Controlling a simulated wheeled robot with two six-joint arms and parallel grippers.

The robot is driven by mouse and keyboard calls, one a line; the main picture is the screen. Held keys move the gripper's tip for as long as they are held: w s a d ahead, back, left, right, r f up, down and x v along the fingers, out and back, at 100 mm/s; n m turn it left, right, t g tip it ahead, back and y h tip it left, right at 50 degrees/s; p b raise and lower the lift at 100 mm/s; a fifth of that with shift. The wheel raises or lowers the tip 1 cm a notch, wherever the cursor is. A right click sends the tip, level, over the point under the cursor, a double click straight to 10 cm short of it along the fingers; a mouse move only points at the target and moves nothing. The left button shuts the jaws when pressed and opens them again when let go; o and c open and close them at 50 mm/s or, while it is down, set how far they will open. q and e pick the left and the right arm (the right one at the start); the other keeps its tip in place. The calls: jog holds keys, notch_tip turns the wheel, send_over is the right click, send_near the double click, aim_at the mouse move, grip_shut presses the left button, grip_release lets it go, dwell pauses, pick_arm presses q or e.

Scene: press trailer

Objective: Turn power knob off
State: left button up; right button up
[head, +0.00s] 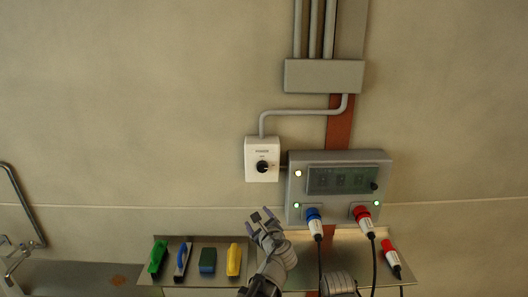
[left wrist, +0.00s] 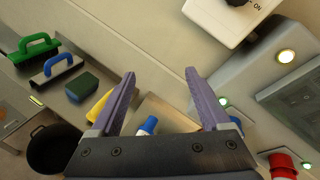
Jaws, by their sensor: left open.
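The black power knob (head: 262,167) sits on a white switch box (head: 261,147) on the wall. In the left wrist view the knob (left wrist: 238,2) is cut off at the top edge, with an "ON" mark beside it on the white box (left wrist: 215,20). Which way the knob points is too small to tell. My left gripper (head: 261,214) is below the switch box, apart from it. Its two fingers are spread and empty, as the left wrist view (left wrist: 160,74) also shows. My right gripper's fingers are not visible.
A grey panel (head: 298,187) with a dark display and lit lamps is right of the switch box. A metal shelf (head: 210,282) holds brushes and sponges. The wall left of the switch box is clear.

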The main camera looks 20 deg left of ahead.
aim_at(263, 169)
pick_arm(q)
jog(key=w+d+r+m+t+h+p, duration=0.1)
jog(key=w+r+m+t+h+p, duration=0.25)
jog(key=r+m, duration=0.75)
jog(key=shift+t+y, duration=0.45)
jog(key=shift+y, duration=0.5)
jog(key=shift+d+x, duration=0.1)
jog(key=shift+x, duration=2.1)
jog(key=shift+d+x, duration=0.15)
jog(key=shift+x, duration=2)
jog(key=shift+f, duration=0.15)
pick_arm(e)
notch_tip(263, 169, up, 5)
pick_arm(q)
grip_shut()
